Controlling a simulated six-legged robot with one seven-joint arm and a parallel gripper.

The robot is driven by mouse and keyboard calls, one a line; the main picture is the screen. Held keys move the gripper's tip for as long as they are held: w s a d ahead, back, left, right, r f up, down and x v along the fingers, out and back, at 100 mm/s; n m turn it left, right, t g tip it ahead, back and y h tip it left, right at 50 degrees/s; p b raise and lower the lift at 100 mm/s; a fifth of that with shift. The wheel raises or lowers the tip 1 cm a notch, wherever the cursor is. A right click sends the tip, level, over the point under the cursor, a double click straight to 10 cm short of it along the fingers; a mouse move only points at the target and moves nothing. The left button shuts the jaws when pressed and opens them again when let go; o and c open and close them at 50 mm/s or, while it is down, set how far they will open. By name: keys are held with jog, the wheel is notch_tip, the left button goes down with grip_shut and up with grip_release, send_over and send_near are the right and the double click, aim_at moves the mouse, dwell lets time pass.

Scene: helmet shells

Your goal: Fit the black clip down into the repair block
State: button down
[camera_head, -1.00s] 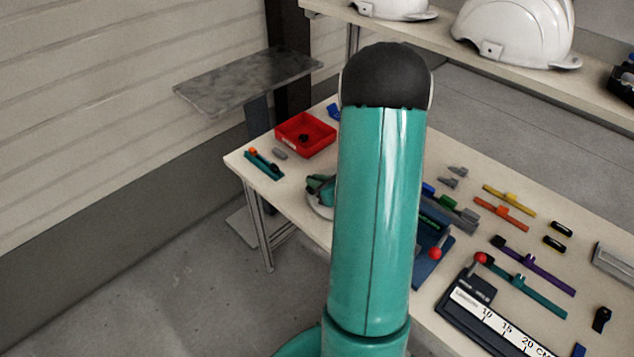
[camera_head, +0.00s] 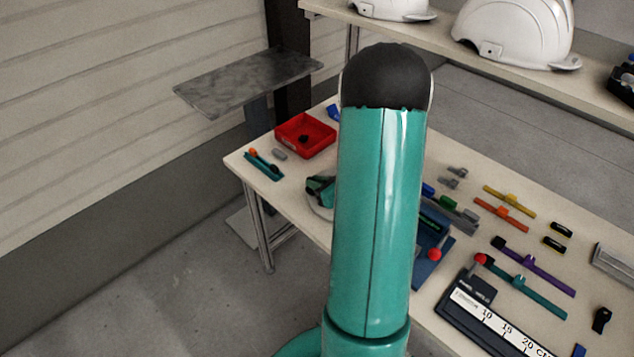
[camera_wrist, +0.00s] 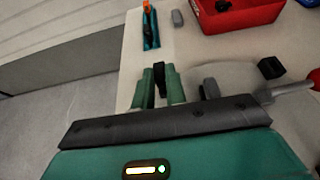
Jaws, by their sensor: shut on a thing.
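My gripper (camera_wrist: 160,88) is shut in the wrist view, with a narrow black piece, seemingly the black clip (camera_wrist: 159,76), upright between its two green fingers. The fingertips are above the pale table, beside a round grey plate (camera_wrist: 235,78). A small dark block (camera_wrist: 271,68) and a grey piece (camera_wrist: 210,88) show to their right. I cannot tell for sure which thing is the repair block. In the head view my arm hides most of the gripper and the clip. A blue fixture (camera_head: 436,262) with a red-knobbed lever is partly hidden behind the arm.
A red bin (camera_head: 306,136) and a teal strip with an orange piece (camera_head: 264,166) lie at the table's left end. Coloured strips, a ruler fixture (camera_head: 490,318) and small black parts crowd the right. White helmet shells (camera_head: 515,35) stand on the shelf behind.

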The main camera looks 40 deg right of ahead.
jog(key=shift+f, duration=0.45)
dwell(0.6)
jog(key=c, duration=1.3)
grip_release()
jog(key=shift+f, duration=0.1)
jog(key=shift+c, duration=0.2)
jog(key=v, duration=1.4)
jog(key=shift+w, duration=0.1)
